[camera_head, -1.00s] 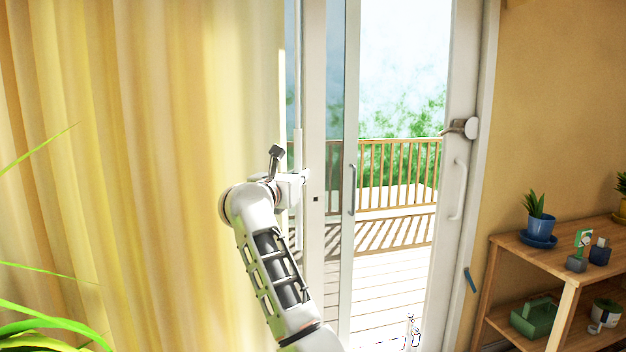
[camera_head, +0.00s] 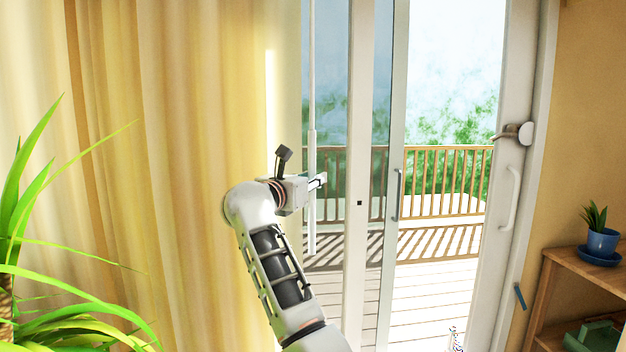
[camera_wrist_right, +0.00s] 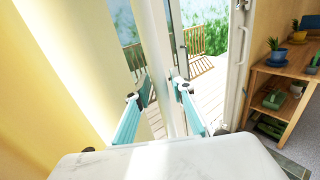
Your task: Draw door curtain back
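The yellow door curtain (camera_head: 180,150) hangs in folds over the left part of the glass door (camera_head: 440,120). A white pull wand (camera_head: 312,220) hangs by the curtain's right edge. My right gripper (camera_head: 318,182) is at the wand's thicker lower part. In the right wrist view, its two teal-padded fingers (camera_wrist_right: 161,100) are spread apart, with the white wand (camera_wrist_right: 155,50) passing between them. The right finger looks close to the wand; I cannot tell whether it touches. My left gripper is not in view.
A green leafy plant (camera_head: 50,250) stands at the lower left, in front of the curtain. A wooden shelf (camera_head: 595,268) with a blue potted plant (camera_head: 602,240) is at the right. A wooden deck with a railing (camera_head: 450,180) lies beyond the glass.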

